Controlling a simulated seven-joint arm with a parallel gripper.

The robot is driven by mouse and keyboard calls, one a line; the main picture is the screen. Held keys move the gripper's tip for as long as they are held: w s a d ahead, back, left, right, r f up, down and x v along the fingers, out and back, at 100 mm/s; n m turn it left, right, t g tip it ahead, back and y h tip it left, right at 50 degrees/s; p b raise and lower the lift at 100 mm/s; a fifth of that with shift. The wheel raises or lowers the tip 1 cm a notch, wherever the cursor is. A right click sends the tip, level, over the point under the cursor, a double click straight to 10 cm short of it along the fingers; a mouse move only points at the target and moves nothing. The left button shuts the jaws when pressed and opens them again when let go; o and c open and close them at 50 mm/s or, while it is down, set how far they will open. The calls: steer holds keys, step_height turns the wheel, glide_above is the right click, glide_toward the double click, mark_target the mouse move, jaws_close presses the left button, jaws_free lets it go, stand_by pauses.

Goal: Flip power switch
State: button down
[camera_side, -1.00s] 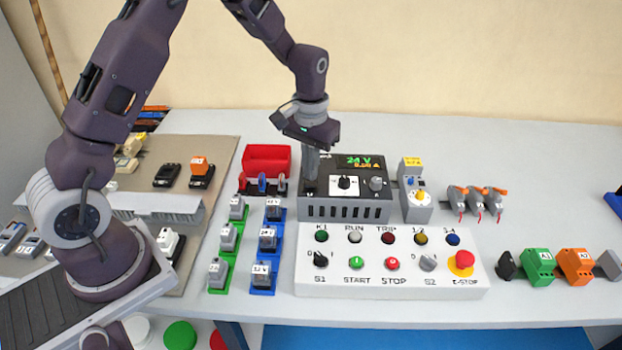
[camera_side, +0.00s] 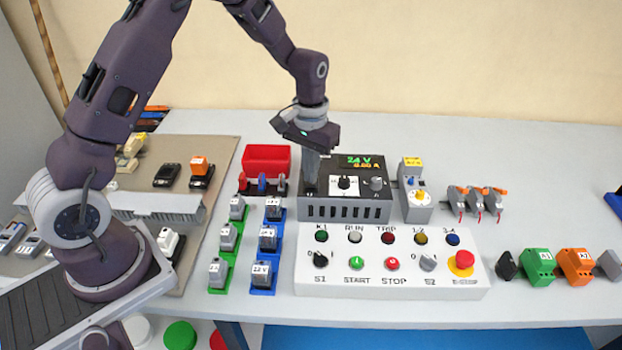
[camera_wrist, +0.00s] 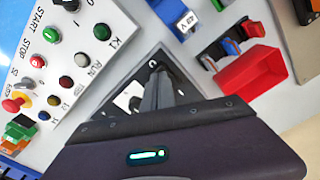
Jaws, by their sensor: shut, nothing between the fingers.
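The dark power supply (camera_side: 345,210) stands at mid-table with its display (camera_side: 357,161) lit, reading 24 V with a second line below. Its top carries a black knob on a white plate (camera_side: 344,184) and a grey knob (camera_side: 376,184). My gripper (camera_side: 310,189) points down with its fingers together and empty, tips at the left part of the supply's top. The power switch cannot be made out; the fingers cover that spot. In the wrist view, my gripper (camera_wrist: 154,73) reaches over the supply (camera_wrist: 124,78); whether the tips touch anything is unclear.
The white control panel (camera_side: 390,286) with buttons and knobs lies in front. A red bin (camera_side: 266,158) stands at the left behind blue and green rows of modules. The table's back right is clear.

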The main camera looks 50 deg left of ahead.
steer(key=shift+f, duration=0.6)
steer(key=shift+r, duration=3.55)
steer(key=s+d+r+m+t, duration=0.1)
steer(key=s+d+r+t, duration=0.2)
steer(key=s+r, duration=1.05)
steer(key=s+d+r+m+t, duration=0.1)
steer(key=s+r+m+t, duration=0.1)
steer(key=s, duration=1.1)
steer(key=shift+s+d+r+t, duration=0.2)
steer(key=shift+d+t, duration=0.1)
steer(key=shift+d, duration=0.05)
